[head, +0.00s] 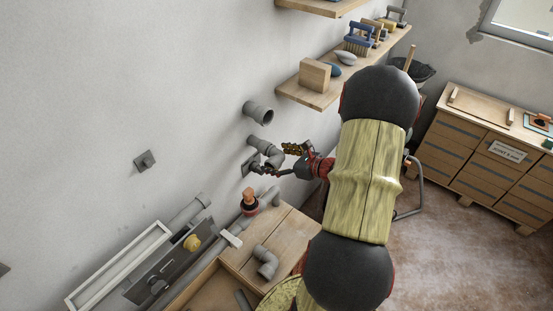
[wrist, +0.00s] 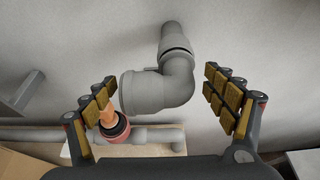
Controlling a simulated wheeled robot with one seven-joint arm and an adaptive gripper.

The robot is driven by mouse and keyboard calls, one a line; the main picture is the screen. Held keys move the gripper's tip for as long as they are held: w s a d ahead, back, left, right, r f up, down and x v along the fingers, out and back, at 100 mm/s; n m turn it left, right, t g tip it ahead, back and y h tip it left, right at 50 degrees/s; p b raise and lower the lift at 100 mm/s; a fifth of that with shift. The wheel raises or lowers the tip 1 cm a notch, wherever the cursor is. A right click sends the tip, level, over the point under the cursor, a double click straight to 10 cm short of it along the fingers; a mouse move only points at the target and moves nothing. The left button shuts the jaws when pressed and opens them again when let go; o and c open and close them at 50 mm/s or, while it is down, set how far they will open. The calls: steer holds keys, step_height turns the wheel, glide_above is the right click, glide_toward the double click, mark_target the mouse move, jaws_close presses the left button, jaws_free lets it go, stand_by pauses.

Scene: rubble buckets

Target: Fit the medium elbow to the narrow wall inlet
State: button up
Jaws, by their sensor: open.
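A grey elbow (head: 273,156) sits at the end of a narrow grey pipe stub (head: 254,142) on the wall. In the wrist view the elbow (wrist: 172,84) has its collar around the stub (wrist: 173,38), and its wider socket end points left. No gap shows at the joint, but I cannot tell how deep it is seated. My gripper (head: 281,160) is open, with one finger on each side of the elbow; it also shows in the wrist view (wrist: 158,82). Both pads stand clear of the elbow there. A second grey elbow (head: 266,262) lies on the wooden bench.
A wider open pipe (head: 258,113) juts from the wall above the stub. An orange-handled item (head: 249,201) and a grey pipe (head: 270,197) lie below my gripper. A shelf (head: 315,92) with blocks and brushes hangs above right. Drawers (head: 480,150) stand at right.

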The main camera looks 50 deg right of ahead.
steer(key=a+v, duration=0.1)
steer(key=v, duration=1.1)
steer(key=shift+d, duration=0.45)
